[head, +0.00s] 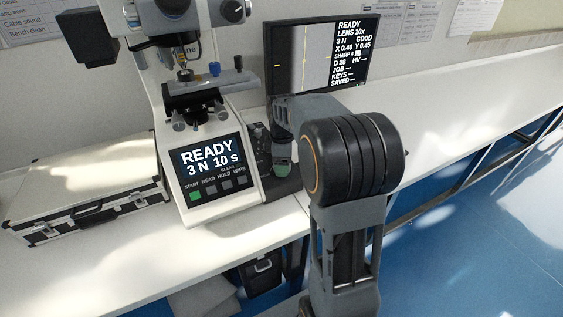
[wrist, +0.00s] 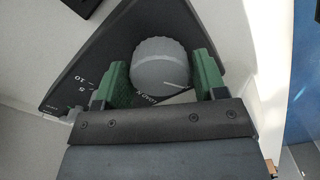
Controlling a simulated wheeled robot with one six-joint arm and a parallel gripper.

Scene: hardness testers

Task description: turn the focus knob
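A round grey knob (wrist: 161,68) with a white pointer line stands on a dark sloped panel in the wrist view. In the head view my gripper (head: 282,168) points down at the dark control panel (head: 268,190) right of the tester, and hides the knob. The monitor (head: 320,52) reads READY and shows a grey picture with a low sharpness bar.
The white tester (head: 180,205) with its READY display (head: 211,160) and stage (head: 195,97) stands just left of my gripper. A silver case (head: 95,200) lies further left. The white bench (head: 440,105) is clear to the right.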

